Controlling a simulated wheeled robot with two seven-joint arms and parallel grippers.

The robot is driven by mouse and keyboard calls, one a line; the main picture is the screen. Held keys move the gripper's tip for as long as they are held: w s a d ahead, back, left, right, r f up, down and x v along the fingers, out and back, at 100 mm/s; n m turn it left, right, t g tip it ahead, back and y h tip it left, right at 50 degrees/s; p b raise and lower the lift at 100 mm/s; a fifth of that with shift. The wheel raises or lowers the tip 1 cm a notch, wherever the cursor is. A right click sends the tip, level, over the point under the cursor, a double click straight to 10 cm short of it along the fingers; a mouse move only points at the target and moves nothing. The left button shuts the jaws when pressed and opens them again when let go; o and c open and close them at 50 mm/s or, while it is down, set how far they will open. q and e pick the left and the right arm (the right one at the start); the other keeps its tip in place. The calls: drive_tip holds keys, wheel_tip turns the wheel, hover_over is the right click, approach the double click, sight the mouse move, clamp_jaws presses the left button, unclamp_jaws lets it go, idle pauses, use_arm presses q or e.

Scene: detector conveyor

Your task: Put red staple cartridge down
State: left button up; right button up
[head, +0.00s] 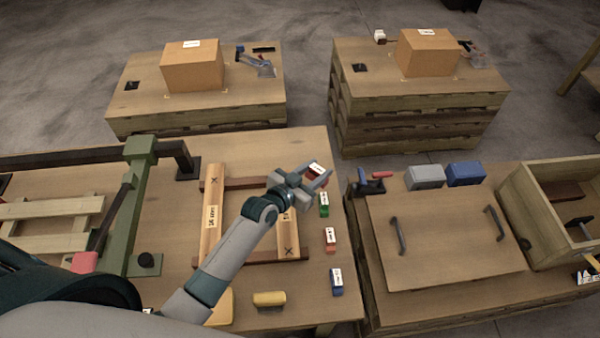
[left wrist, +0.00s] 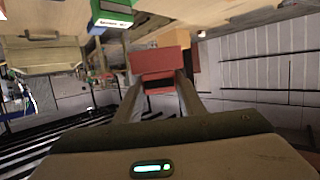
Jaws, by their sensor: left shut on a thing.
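The red staple cartridge (head: 317,170) has a white label on top and lies at the tip of my left gripper (head: 318,182), near the table's right edge. In the left wrist view the red cartridge (left wrist: 158,62) sits between the two fingertips of my left gripper (left wrist: 160,84), which is shut on it. Whether its underside touches the table is hard to tell. My right gripper is not in view.
A green cartridge (head: 324,206), an orange-red one (head: 330,241) and a blue one (head: 337,282) line the table's right edge. A wooden frame (head: 211,215) lies left of them. A second table (head: 440,240) with a handled board stands right, across a narrow gap.

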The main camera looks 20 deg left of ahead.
use_arm(q)
drive_tip(key=w+a+f+b, duration=0.1)
drive_tip(key=w+b, duration=0.1)
drive_tip(key=w+a+f+b, duration=0.1)
drive_tip(key=w+f+b, duration=0.1)
drive_tip(key=b, duration=0.1)
drive_tip(key=w+a+f+b, duration=0.1)
drive_tip(key=w+f+b, duration=0.1)
drive_tip(key=w, duration=0.1)
drive_tip(key=shift+a+f, duration=0.1)
drive_tip(key=shift+a, duration=0.25)
drive_tip(key=shift+w+a+f+b, duration=0.1)
drive_tip(key=shift+w+a+b, duration=0.2)
drive_tip(key=shift+w+b, duration=0.2)
drive_tip(key=shift+s, duration=0.1)
drive_tip(key=shift+f+b, duration=1.8)
drive_tip(key=shift+f, duration=0.2)
drive_tip(key=shift+f, duration=0.2)
drive_tip(key=o, duration=1.1)
drive_tip(key=shift+r, duration=0.15)
drive_tip(key=shift+s, duration=0.1)
